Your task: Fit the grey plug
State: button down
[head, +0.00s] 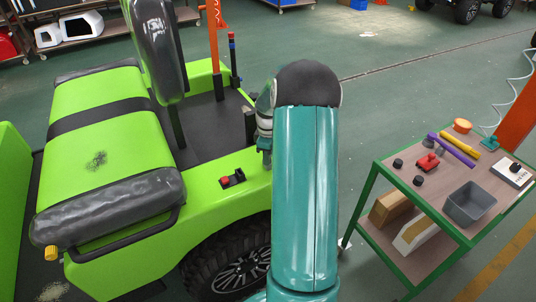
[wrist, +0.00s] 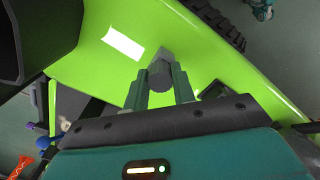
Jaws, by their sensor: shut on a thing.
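In the wrist view my gripper (wrist: 159,78) is shut on the grey plug (wrist: 160,66). The plug is a small dark grey block standing out between the two green fingers. It is over the bright green body panel of the cart (wrist: 88,65); I cannot tell whether it touches the panel. A white rectangular patch (wrist: 123,43) lies on the panel, left of and beyond the plug. I cannot tell whether it is an opening or a label. In the head view my teal arm reaches to the cart's side panel (head: 205,190), and the plug cannot be made out.
A control with a red button (head: 232,178) sits on the cart's side above a wheel (head: 240,272). The green seat (head: 100,140) is to the left. A green-framed trolley (head: 400,178) with tools and a grey bin (head: 468,203) stands at the right. Floor between is clear.

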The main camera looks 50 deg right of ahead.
jog(key=c, duration=1.1)
grip_release()
notch_tip(320, 180, up, 14)
jog(key=shift+f, duration=0.15)
